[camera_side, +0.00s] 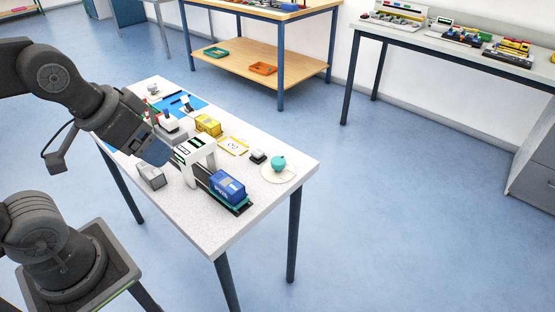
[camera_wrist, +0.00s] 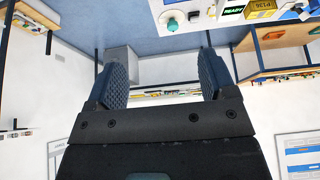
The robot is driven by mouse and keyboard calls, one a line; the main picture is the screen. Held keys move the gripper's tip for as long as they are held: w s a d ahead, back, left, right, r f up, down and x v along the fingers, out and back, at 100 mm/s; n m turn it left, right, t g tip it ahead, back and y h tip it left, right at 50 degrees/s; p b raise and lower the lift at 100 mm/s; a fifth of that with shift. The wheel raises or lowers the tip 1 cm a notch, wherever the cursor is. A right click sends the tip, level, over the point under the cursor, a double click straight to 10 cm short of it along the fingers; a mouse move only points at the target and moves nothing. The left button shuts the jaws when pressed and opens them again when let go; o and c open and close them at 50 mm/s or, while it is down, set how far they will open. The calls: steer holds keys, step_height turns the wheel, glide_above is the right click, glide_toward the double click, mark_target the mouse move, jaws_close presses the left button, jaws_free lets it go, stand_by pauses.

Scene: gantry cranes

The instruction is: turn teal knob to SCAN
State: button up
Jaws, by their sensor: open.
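The teal knob (camera_side: 278,162) sits on a round cream dial plate (camera_side: 285,177) at the right end of the white table. The knob also shows at the top of the wrist view (camera_wrist: 172,24), upside down and beyond my fingers. I cannot read any SCAN mark or tell the knob's pointing direction. My gripper (camera_side: 157,152) is above the left side of the table, well left of the knob, with the white gantry between. In the wrist view my gripper (camera_wrist: 160,75) has its blue fingers wide apart with nothing between them.
The white gantry (camera_side: 205,149) stands over a track with a blue container (camera_side: 227,184). A grey block (camera_side: 150,176) is at the front left. The front right table corner is clear.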

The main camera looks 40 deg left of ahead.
steer(key=shift+c, duration=0.2)
stand_by(0.3)
steer(key=shift+w+r, duration=0.15)
steer(key=shift+c, duration=0.2)
steer(key=n+g, duration=0.3)
steer(key=g, duration=0.3)
glide_above(278, 160)
step_height(278, 160, down, 13)
step_height(278, 160, down, 14)
steer(key=shift+f, duration=0.2)
steer(key=shift+c, duration=0.5)
